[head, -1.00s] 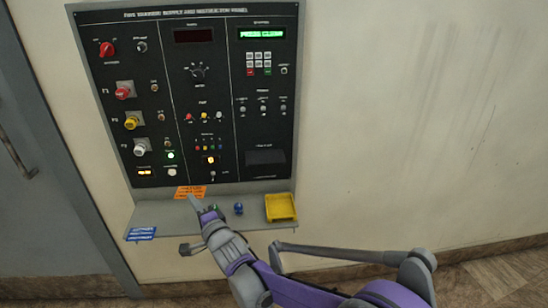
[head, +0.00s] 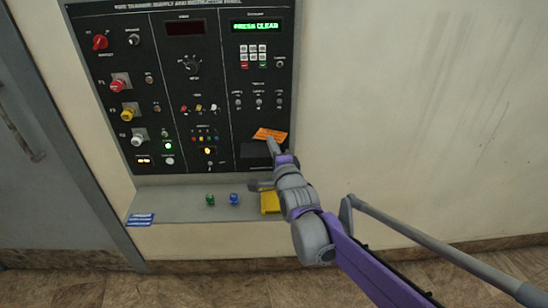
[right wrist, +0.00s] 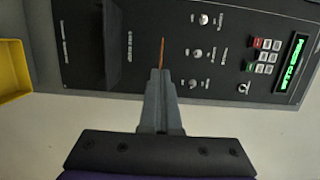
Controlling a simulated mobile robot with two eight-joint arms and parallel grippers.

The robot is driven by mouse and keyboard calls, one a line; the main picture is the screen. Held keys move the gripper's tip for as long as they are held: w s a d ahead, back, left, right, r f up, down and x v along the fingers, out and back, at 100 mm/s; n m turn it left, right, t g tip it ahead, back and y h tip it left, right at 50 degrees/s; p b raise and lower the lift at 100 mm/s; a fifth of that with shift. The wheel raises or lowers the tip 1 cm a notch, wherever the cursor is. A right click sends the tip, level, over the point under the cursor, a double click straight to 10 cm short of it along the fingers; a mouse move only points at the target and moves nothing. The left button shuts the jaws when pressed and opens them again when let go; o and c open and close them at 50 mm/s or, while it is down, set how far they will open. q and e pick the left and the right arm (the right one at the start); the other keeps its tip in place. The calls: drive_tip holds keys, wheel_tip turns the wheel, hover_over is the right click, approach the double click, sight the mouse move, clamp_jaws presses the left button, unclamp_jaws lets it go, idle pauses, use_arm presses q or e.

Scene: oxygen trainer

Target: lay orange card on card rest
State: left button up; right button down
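The orange card (head: 270,134) is held up in front of the lower right part of the panel. My right gripper (head: 271,145) is shut on its lower edge. In the right wrist view the card (right wrist: 162,52) shows edge-on, standing out from the closed fingertips (right wrist: 160,74). A dark projecting holder, which looks like the card rest (head: 252,152), is just below the card in the head view and partly hidden by my gripper. In the right wrist view this holder (right wrist: 97,45) is left of the card, apart from it. My left gripper is not in view.
A shelf (head: 175,203) under the panel bears a blue card (head: 140,219), a green knob (head: 210,200), a blue knob (head: 234,199) and a yellow tray (head: 269,204), partly hidden by my arm. Panel switches (head: 258,102) sit above the orange card. The wall to the right is bare.

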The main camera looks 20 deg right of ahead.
wheel_tip(320, 180, down, 7)
drive_tip(key=shift+b, duration=0.45)
drive_tip(key=shift+f, duration=0.2)
drive_tip(key=c, duration=1.1)
unclamp_jaws()
drive_tip(key=shift+c, duration=0.2)
drive_tip(key=shift+r, duration=0.2)
